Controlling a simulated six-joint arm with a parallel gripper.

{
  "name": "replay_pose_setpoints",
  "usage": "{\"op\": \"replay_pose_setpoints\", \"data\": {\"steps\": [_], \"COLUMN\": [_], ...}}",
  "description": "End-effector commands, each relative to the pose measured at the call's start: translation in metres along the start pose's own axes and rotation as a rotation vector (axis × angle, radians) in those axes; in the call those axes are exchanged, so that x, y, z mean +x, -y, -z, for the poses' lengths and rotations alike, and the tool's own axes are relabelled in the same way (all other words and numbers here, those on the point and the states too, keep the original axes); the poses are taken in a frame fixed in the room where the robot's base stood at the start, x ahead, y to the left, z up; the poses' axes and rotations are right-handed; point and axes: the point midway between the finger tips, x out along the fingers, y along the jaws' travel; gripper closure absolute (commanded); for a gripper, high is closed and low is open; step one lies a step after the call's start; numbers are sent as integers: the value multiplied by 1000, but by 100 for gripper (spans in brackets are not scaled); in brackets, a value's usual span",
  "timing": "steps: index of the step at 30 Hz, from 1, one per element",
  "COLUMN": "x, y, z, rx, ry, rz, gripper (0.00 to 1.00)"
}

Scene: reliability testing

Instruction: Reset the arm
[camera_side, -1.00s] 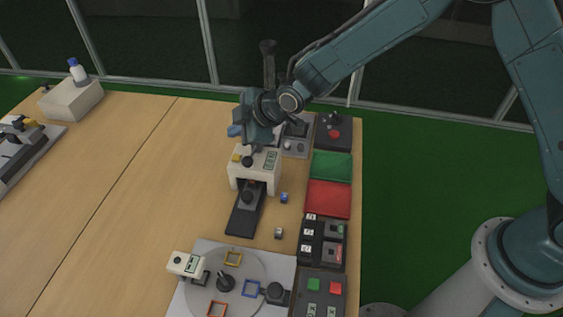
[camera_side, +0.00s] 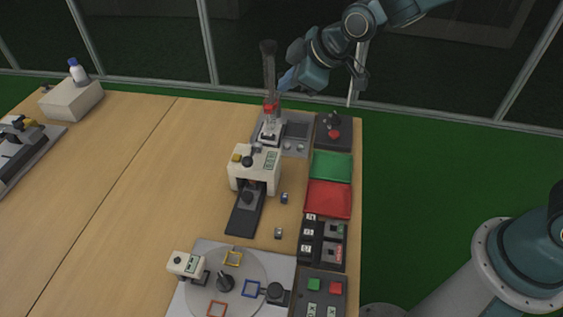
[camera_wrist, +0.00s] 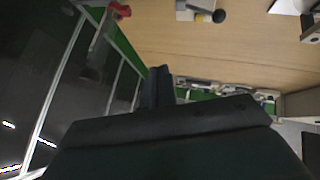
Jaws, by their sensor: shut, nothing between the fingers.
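My gripper (camera_side: 287,80) is raised above the back right part of the table, beside the tall clear tube of a tester. In the side view its blue fingertips point down and left, apart from the table. In the wrist view the fingers (camera_wrist: 158,88) show dark and close together, with nothing between them.
The tube tester (camera_side: 268,125) with a red part stands close to my gripper. In front are a white press (camera_side: 255,166), a green tray (camera_side: 331,166), a red tray (camera_side: 328,198), two small cubes and a turntable (camera_side: 208,271). The table's left middle (camera_side: 130,190) is clear.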

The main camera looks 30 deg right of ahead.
Motion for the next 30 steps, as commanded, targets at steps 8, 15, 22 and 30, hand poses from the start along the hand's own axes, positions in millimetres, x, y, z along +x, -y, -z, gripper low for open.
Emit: {"op": "replay_pose_setpoints", "data": {"steps": [8, 15, 22, 30], "x": [-78, -138, -189, -241], "y": [-16, -16, -5, 19], "z": [-32, -66, -102, -147], "rx": [168, 313, 452, 618], "ry": [57, 106, 152, 202], "rz": [-20, -37, -58, -85], "gripper": [100, 100, 100, 100]}}
